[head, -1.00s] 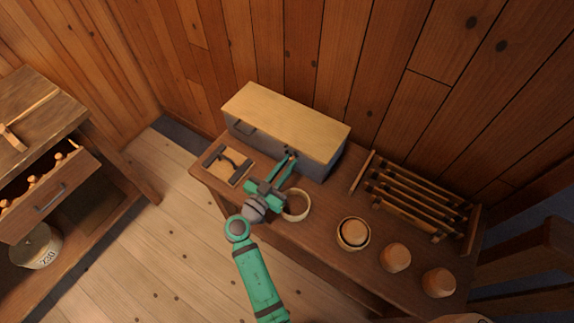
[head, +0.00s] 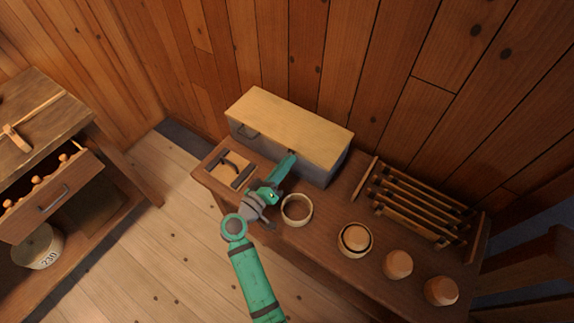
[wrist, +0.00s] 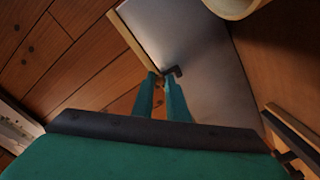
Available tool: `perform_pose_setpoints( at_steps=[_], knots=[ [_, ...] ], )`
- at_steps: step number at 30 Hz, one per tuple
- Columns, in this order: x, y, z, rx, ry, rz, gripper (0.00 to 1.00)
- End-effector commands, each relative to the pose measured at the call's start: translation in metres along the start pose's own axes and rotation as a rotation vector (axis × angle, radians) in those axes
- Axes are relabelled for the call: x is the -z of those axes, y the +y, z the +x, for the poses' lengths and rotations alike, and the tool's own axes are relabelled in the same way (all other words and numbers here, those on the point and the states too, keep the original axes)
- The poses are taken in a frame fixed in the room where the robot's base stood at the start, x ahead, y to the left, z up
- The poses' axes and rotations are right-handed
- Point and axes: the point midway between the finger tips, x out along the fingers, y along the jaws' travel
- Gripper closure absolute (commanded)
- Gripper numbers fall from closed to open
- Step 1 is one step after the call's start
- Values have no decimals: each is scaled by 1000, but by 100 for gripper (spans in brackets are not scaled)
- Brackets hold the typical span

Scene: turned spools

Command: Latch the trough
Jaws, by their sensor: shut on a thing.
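The trough (head: 277,159) is a long grey box on the bench with a pale wooden lid (head: 290,125) lying shut on top. A small dark latch (wrist: 177,71) is on its front face near the lid's edge. My gripper (head: 291,155) reaches the trough's front at the latch, its fingers overlapping in the head view. In the wrist view, my gripper (wrist: 160,76) has its two fingertips close together on the latch, with part of the dark piece showing past the right finger. The fingers hide most of the latch in the head view.
On the bench (head: 320,243) a wooden plate with dark bars (head: 230,168) lies left of my gripper. A pale ring (head: 297,209) sits close to its right. Farther right are a ringed cup (head: 355,239), two wooden cups (head: 398,264) and a slatted rack (head: 418,207).

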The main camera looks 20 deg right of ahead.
Motion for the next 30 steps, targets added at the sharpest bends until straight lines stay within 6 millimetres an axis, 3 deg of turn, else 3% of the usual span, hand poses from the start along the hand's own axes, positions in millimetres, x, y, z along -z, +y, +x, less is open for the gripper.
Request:
perform_pose_setpoints(
  at_steps=[9,25,26,27,28,30],
  knots=[
    [4,-2,-1,1,1,-117,100],
    [4,-2,-1,2,1,-139,100],
    [4,-2,-1,2,2,-139,82],
    [4,-2,-1,2,1,-138,72],
    [4,-2,-1,1,1,-138,68],
    [4,-2,-1,1,1,-138,68]
  ],
)
